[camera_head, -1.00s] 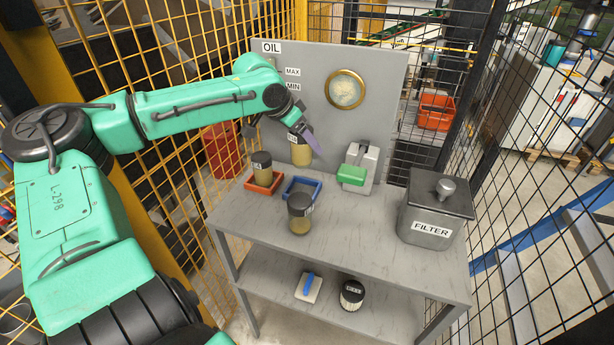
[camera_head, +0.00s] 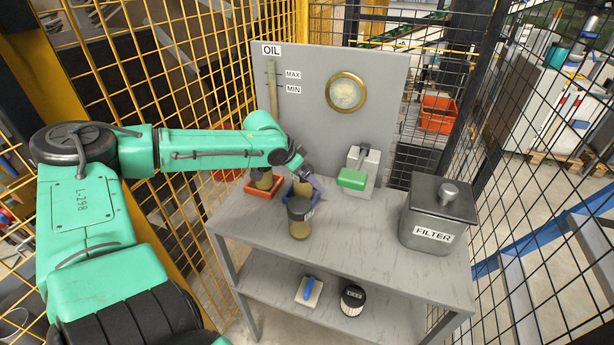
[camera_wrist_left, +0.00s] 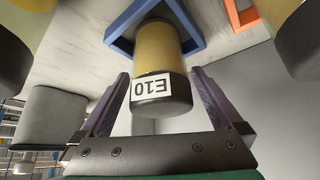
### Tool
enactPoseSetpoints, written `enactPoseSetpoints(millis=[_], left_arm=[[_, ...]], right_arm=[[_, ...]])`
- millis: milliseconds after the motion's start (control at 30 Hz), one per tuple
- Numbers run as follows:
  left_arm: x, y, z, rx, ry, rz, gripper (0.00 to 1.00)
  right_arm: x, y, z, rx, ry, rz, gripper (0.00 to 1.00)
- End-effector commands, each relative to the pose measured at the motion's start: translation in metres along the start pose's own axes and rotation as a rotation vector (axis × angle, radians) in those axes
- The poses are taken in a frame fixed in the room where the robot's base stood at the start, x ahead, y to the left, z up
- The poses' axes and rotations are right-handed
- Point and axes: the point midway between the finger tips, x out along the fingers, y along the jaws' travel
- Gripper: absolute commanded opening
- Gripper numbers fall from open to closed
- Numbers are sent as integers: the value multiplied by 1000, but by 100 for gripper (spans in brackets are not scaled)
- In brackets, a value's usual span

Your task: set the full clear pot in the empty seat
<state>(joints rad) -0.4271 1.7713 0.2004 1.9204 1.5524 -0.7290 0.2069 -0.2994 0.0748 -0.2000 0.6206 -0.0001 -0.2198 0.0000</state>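A clear pot of amber liquid with a dark cap and an "E10" label (camera_wrist_left: 158,48) is between the fingers of my left gripper (camera_wrist_left: 160,82). In the head view the pot (camera_head: 302,188) is at the blue square seat (camera_head: 287,194), largely behind the gripper (camera_head: 306,178). In the wrist view its lower end is within the blue frame (camera_wrist_left: 197,40); whether it touches the bottom is hidden. The fingertips lie close against the cap sides. A second pot (camera_head: 263,180) stands in the orange seat (camera_head: 254,191). A third pot (camera_head: 299,222) stands on the bare tabletop. My right gripper is not in view.
A grey device with a green block (camera_head: 352,179) stands right of the seats. A grey FILTER box (camera_head: 432,222) is at the table's right. A panel (camera_head: 320,120) stands behind. The lower shelf holds a blue-handled item (camera_head: 308,290) and a black-and-white canister (camera_head: 352,299).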

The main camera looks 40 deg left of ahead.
Motion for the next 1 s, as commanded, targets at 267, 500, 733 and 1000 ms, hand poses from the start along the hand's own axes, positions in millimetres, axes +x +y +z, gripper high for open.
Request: enactPoseSetpoints(millis=[267, 500, 733, 1000], left_arm=[[-18, -4, -1, -9, 5, -3, 100], [-39, 3, -4, -1, 5, 9, 100], [-72, 1, -1, -2, 4, 3, 100], [-114, 0, 0, -1, 1, 0, 100]], right_arm=[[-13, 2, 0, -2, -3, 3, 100], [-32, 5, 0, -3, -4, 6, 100], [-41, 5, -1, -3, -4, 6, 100], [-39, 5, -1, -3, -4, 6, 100]])
